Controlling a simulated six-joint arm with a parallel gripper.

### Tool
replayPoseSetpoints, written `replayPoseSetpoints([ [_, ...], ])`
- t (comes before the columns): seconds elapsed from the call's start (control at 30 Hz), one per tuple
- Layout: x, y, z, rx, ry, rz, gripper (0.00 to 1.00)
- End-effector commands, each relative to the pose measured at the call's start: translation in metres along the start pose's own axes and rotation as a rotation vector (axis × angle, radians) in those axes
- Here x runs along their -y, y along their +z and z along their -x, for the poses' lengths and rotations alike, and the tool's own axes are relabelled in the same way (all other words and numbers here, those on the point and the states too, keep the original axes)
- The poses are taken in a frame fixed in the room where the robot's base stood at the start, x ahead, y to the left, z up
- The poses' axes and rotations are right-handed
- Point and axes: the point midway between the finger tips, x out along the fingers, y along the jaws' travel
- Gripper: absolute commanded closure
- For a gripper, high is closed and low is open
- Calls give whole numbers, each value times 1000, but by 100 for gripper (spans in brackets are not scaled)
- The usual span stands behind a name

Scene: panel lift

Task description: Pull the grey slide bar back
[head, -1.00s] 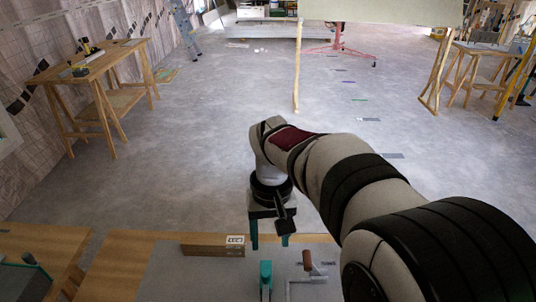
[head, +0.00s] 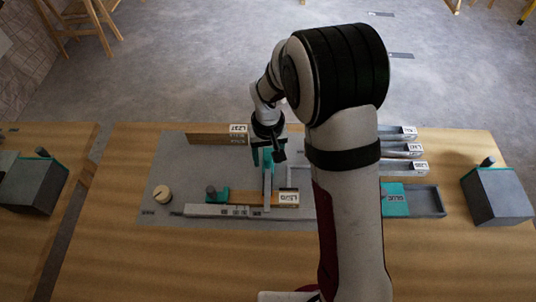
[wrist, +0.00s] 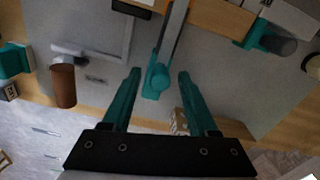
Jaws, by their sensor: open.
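The grey slide bar (wrist: 174,38) runs lengthwise over the grey panel in the wrist view and ends in a rounded teal piece (wrist: 156,80). My gripper (wrist: 158,76) is open, with one teal finger on each side of that teal end; I see gaps on both sides, so it does not look gripped. In the head view the bar (head: 267,188) points away from me, and my gripper (head: 267,155) is over its far end. My wrist partly hides that end, and my arm hides the panel right of it.
A crank with a brown handle (wrist: 62,85) stands beside the bar in the wrist view. A round beige knob (head: 162,194), a teal bracket with a grey knob (head: 212,191) and a wooden block (head: 215,134) are on the panel. A grey box (head: 497,196) stands at the right.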

Motion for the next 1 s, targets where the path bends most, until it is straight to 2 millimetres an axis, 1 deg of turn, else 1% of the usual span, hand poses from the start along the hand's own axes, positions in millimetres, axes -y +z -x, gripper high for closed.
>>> replayPoseSetpoints([
  [0.1,0,0,0,0,0,0,41],
  [0.13,0,0,0,0,0,0,44],
  [0.43,0,0,0,1,0,0,98],
  [0.47,0,0,0,1,0,0,100],
  [1.0,0,0,1,1,0,-1,100],
])
